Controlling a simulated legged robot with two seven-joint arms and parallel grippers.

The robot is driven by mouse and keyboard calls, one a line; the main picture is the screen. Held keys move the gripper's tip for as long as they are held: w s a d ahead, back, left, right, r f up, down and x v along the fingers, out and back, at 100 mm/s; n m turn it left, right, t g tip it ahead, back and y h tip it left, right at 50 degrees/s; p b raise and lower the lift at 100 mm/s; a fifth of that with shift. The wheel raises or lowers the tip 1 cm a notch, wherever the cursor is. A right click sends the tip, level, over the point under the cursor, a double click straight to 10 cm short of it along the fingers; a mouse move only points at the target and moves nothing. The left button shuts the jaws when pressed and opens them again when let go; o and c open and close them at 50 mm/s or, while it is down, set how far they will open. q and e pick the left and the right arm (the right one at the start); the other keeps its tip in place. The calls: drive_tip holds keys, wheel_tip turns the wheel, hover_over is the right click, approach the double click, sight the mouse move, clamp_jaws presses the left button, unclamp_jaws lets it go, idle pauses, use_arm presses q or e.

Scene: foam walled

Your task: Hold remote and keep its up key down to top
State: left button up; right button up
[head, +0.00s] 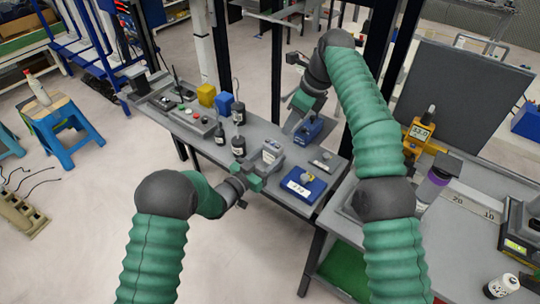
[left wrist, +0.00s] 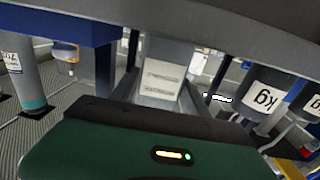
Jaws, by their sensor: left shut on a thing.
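My left gripper (head: 262,168) is low over the near side of the long grey bench. It is shut on a light grey block with a pale face, which I take to be the remote (head: 271,151). In the left wrist view the remote (left wrist: 160,82) stands upright between the fingers and shows a white panel with faint markings. I cannot tell which key is the up key, or whether one is pressed. My right gripper (head: 304,101) hangs above the back of the bench, apart from the remote; its fingertips are not clear.
A blue scale-like box (head: 301,186) and a small grey item (head: 324,164) lie right of the remote. Dark bottles (head: 238,145) stand left of it. A blue device (head: 308,129) sits behind.

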clamp_jaws()
idle(1.5)
